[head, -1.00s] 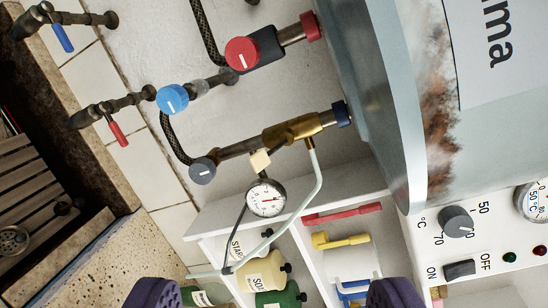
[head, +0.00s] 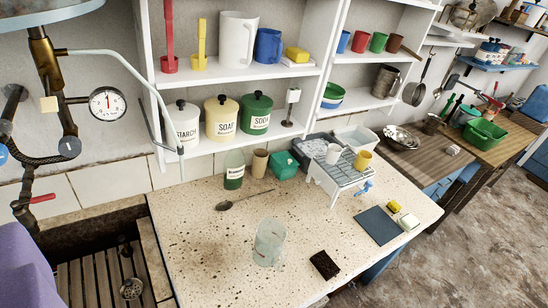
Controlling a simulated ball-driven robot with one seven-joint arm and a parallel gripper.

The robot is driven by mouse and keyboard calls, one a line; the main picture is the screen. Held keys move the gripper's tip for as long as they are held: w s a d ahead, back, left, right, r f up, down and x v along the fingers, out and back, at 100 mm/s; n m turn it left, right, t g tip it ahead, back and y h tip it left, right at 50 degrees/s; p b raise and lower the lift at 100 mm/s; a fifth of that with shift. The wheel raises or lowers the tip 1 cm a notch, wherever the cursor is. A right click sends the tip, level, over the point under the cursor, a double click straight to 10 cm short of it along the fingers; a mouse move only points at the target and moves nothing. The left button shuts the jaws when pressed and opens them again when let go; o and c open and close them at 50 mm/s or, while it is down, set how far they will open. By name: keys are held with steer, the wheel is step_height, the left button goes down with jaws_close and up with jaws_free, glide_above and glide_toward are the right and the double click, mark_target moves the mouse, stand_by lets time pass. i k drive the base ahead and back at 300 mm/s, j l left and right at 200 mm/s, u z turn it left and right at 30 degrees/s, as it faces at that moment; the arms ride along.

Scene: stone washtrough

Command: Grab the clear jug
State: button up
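The clear jug (head: 269,243) stands upright on the speckled stone worktop (head: 205,260), near the front middle. It is see-through with faint reddish marks on its side, and it looks empty. No handle can be made out. Only a purple part of my gripper (head: 24,266) shows, at the lower left edge of the view. It is well to the left of the jug and apart from it. The other finger and the gap between the fingers are out of view.
A dark sponge (head: 324,264) lies right of the jug, a spoon (head: 243,200) behind it. A green-labelled bottle (head: 234,170), brown cup (head: 259,162) and drying rack (head: 340,170) stand farther back. The slatted trough (head: 95,278) and gauge pipe (head: 107,104) are at left.

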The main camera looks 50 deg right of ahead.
mark_target(271, 235)
steer(key=z, duration=1.15)
steer(key=i+l+u, duration=0.1)
steer(key=i+l, duration=0.35)
steer(key=i, duration=0.25)
steer(key=i+l+u, duration=0.1)
steer(key=i+l, duration=0.35)
steer(key=i, duration=0.2)
